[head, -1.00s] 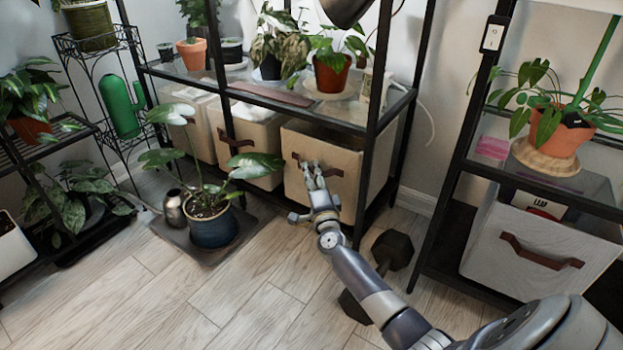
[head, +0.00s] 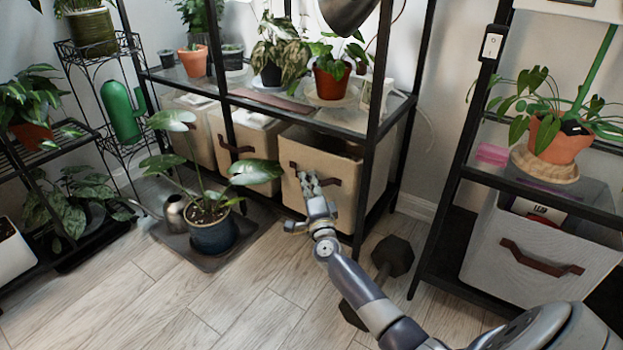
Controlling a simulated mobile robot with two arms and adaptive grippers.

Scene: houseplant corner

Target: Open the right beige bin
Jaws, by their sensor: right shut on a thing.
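The right beige bin (head: 348,197) is a fabric box on the bottom level of the black glass shelf. It has a dark brown strap handle (head: 330,180) on its front. The bin sits a little forward, and part of its open top shows under the glass. My right gripper (head: 308,180) is at the left part of the handle, shut on it. The fingers hide part of the strap. My left gripper is not in view.
Two more beige bins (head: 238,152) stand to the left. A potted plant in a blue pot (head: 213,233) stands on a dark mat (head: 188,257) at left front. A dark dumbbell (head: 391,256) lies on the floor right of my arm.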

